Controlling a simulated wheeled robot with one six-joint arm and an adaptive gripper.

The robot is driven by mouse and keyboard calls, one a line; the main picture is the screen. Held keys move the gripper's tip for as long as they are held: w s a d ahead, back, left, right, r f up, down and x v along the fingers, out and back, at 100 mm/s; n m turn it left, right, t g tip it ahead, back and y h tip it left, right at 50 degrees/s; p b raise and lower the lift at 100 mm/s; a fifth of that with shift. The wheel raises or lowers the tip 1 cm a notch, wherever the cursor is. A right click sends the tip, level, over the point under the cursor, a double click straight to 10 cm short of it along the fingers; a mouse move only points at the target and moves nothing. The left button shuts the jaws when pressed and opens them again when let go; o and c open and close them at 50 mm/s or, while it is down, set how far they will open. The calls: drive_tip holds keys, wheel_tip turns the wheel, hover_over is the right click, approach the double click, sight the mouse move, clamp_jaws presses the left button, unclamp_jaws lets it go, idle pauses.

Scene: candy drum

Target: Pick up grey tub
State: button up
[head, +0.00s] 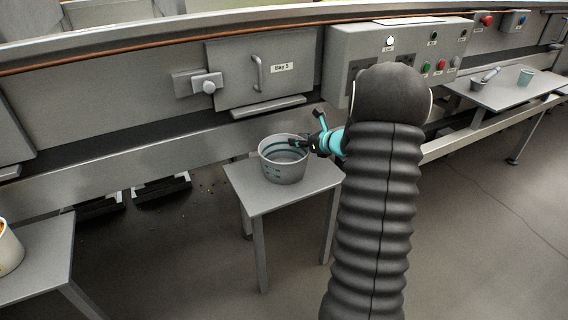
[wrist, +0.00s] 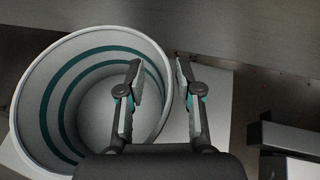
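The grey tub (head: 285,171) has teal bands and stands upright and open on a small grey table (head: 262,199) in the head view. In the wrist view the tub (wrist: 95,98) fills the left side, its inside looking empty. My gripper (head: 304,144) is at the tub's right rim. In the wrist view my gripper (wrist: 160,70) is open, with one finger over the inside of the tub and the other outside. The rim lies between the fingers, with gaps visible on both sides. My arm hides part of the scene to the right of the tub.
A machine wall with a hatch marked "Day 3" (head: 262,72) and a control box (head: 385,45) stands behind. Another table (head: 500,90) at right holds small containers. A white tub (head: 8,250) sits on a table at far left. The floor in front is clear.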

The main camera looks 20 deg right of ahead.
clamp_jaws()
